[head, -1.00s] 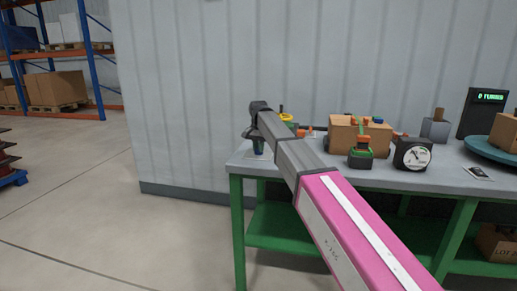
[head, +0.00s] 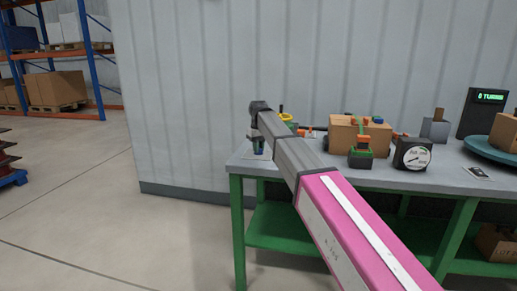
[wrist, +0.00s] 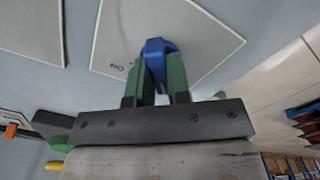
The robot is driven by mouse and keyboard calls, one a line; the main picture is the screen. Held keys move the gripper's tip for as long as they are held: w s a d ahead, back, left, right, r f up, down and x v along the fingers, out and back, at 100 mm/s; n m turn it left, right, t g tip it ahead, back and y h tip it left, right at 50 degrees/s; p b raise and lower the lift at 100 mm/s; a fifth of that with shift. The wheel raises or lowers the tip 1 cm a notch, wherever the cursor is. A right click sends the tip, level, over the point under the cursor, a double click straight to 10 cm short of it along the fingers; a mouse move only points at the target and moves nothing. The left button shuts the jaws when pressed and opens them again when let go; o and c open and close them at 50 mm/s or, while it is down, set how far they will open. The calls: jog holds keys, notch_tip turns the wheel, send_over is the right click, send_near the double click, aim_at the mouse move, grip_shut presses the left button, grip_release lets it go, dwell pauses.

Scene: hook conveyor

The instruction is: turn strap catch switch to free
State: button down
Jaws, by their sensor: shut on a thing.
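A blue switch knob (wrist: 157,47) stands on a pale plate (wrist: 205,28) with dark lettering in the wrist view. The lettering appears upside down and looks like "ON"; any other label is hidden. My gripper (wrist: 160,68) has its two green fingers shut on the knob, one on each side. In the head view my gripper (head: 258,148) points down at the left end of the workbench (head: 330,176). The knob is too hidden there to tell its angle.
A display (head: 483,112) stands at the back right. The floor (head: 90,210) left of the bench is clear.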

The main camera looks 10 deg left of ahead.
jog(key=shift+n, duration=0.7)
jog(key=c, duration=1.1)
grip_release()
notch_tip(320, 180, up, 11)
jog(key=shift+f, duration=0.1)
